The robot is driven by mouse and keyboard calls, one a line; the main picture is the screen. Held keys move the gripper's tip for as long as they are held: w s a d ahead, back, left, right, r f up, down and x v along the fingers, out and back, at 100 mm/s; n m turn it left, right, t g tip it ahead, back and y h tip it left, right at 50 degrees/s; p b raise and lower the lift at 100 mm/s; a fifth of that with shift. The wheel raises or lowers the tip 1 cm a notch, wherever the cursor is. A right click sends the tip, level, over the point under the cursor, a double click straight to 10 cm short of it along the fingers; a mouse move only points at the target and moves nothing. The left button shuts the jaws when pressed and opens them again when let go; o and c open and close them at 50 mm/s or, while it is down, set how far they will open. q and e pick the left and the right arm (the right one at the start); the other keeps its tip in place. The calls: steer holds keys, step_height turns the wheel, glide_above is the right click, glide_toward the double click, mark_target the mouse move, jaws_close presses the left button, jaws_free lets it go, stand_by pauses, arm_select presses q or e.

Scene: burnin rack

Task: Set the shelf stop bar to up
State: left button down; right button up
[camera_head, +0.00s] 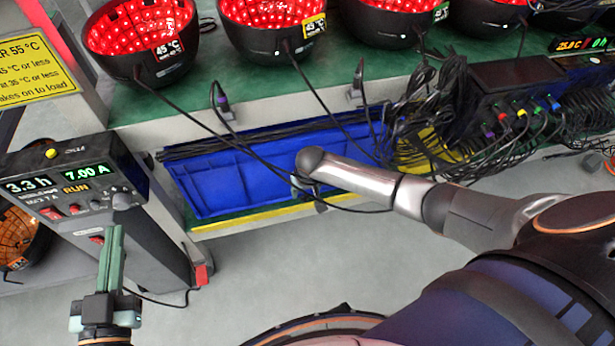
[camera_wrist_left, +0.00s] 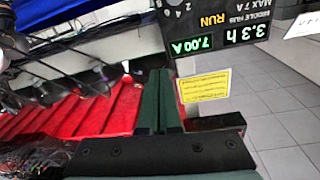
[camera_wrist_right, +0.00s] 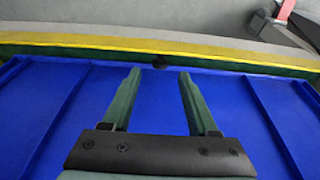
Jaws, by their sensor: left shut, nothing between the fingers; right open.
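I cannot pick out the shelf stop bar for certain. A yellow strip (camera_head: 265,216) runs along the front edge of the lower shelf, below a blue bin (camera_head: 213,190). It also crosses the right wrist view (camera_wrist_right: 90,43). My right gripper (camera_wrist_right: 160,76) is open over the blue bin, its fingertips pointing at the bin's edge by the strip. In the head view my right wrist hides most of that gripper. My left gripper (camera_head: 114,232) is shut and empty before the control unit.
The control unit (camera_head: 75,185) with lit displays stands at left, below a yellow sign (camera_head: 38,68). Red-lit black bowls (camera_head: 140,40) line the green upper shelf (camera_head: 200,92). Cables hang across the bin. Tangled cables (camera_head: 440,110) crowd the right. The floor (camera_head: 270,270) before the shelf is clear.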

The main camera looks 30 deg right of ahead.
mark_target(306, 204)
steer(key=p+v, duration=0.1)
steer(key=v, duration=0.2)
steer(key=shift+r+p, duration=0.35)
arm_select(q)
steer(key=s+f+n+g+y+p, duration=0.1)
steer(key=s+f+g, duration=0.3)
steer(key=f, duration=0.5)
steer(key=s+f+n+g+y+p, duration=0.1)
steer(key=s+f+g, duration=0.3)
steer(key=f, duration=0.5)
steer(key=shift+f+n+g, duration=0.2)
steer(key=shift+n+g, duration=0.1)
steer(key=shift+g, duration=0.2)
arm_select(e)
steer(key=v, duration=0.4)
steer(key=shift+s+r, duration=0.15)
steer(key=shift+r, duration=0.2)
arm_select(q)
steer(key=shift+s, duration=0.1)
